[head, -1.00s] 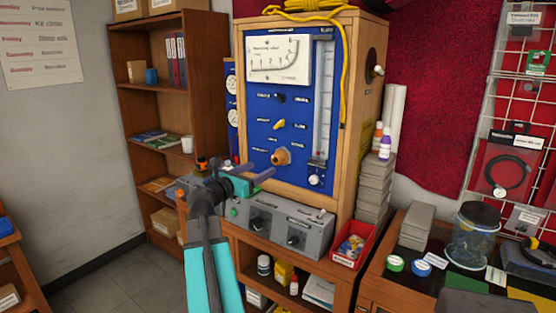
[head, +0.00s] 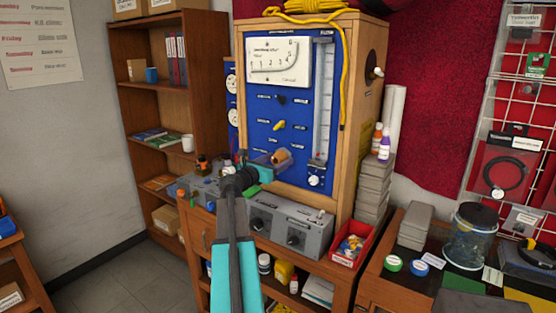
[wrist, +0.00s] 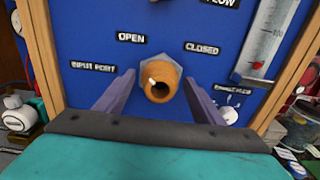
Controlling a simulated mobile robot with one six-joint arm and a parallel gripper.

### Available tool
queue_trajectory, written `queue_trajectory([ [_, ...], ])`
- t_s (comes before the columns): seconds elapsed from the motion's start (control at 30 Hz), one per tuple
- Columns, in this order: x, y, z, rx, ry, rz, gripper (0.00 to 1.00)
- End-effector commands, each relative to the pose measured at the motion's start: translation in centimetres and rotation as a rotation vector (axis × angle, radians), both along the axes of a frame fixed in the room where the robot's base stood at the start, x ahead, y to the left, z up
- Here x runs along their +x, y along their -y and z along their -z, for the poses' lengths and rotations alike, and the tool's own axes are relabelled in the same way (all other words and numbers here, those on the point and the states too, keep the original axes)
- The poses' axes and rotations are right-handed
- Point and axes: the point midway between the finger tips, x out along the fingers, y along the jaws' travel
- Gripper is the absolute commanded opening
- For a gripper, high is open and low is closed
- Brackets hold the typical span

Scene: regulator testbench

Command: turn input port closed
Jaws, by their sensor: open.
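My gripper (wrist: 161,90) is open, one finger on each side of the fitting. Gaps show between the fingers and the fitting; I cannot tell how far along it they reach. In the head view the fitting (head: 281,156) is just beyond my gripper (head: 272,163).
A small yellow lever (head: 279,125) and a dark lever (head: 280,98) are above the port. A clear flow tube (head: 323,100) runs at right, with a white knob (head: 314,181) below. Grey control boxes (head: 288,222) stand under the panel.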

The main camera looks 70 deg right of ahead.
Motion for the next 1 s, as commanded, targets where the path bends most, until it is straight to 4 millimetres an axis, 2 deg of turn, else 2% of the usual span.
queue_trajectory([
  [0.4, -0.12, 0.48, 0.02, 0.000, 0.000, -0.001, 0.62],
  [0.63, -0.11, 0.46, 0.01, 0.000, 0.000, -0.001, 0.24],
  [1.0, -0.10, 0.46, 0.08, -0.011, 0.036, -0.001, 0.22],
])
